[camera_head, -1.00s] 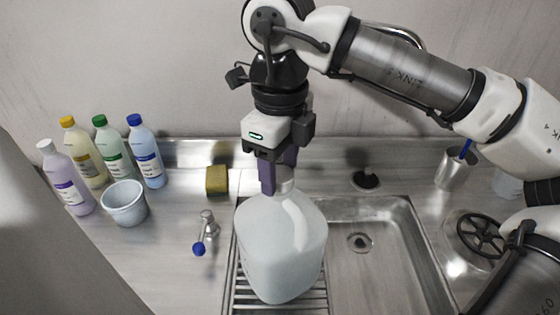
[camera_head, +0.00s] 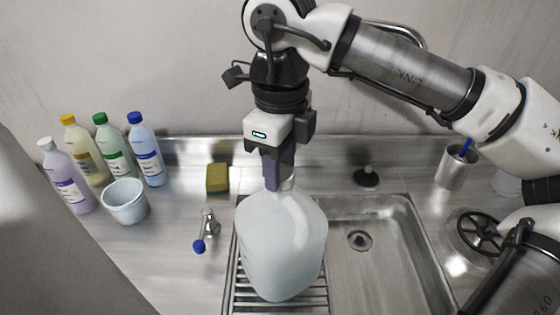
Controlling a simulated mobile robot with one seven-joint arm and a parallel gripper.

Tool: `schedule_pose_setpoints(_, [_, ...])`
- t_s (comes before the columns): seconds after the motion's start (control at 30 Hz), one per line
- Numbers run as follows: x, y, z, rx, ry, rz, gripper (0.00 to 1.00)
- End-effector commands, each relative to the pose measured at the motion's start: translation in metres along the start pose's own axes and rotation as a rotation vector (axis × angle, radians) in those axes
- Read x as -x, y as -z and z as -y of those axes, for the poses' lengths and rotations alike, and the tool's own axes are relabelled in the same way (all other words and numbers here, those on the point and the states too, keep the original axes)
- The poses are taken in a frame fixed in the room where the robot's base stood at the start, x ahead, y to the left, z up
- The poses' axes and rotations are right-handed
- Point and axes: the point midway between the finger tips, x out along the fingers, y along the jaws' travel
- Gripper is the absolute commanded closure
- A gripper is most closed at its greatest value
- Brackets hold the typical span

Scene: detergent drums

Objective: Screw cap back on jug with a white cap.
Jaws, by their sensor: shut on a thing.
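A big translucent white jug (camera_head: 283,245) stands upright on the metal drain rack (camera_head: 240,298) at the left of the sink. My gripper (camera_head: 280,185) points straight down over the jug's neck. Its purple fingers are shut on the white cap (camera_head: 288,184) at the top of the neck. The fingers hide most of the cap, so I cannot tell how far it sits on the thread.
A steel sink basin (camera_head: 395,270) lies right of the jug. A tap with a blue knob (camera_head: 199,246), a yellow sponge (camera_head: 217,178), a white bucket (camera_head: 125,201) and several bottles (camera_head: 147,150) stand to the left. A steel cup (camera_head: 457,165) stands at the right.

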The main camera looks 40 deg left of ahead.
Motion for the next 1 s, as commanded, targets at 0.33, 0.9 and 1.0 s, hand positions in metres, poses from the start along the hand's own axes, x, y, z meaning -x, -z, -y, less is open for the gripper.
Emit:
schedule_pose_setpoints(0.33, [-0.0035, 0.0009, 0.0009, -0.336, 0.004, -0.004, 0.91])
schedule_pose_setpoints(0.9, [-0.0028, 0.0009, 0.0006, -0.541, 0.002, -0.005, 0.91])
schedule_pose_setpoints(1.0, [-0.0043, 0.0011, 0.0008, -0.661, 0.004, -0.005, 0.91])
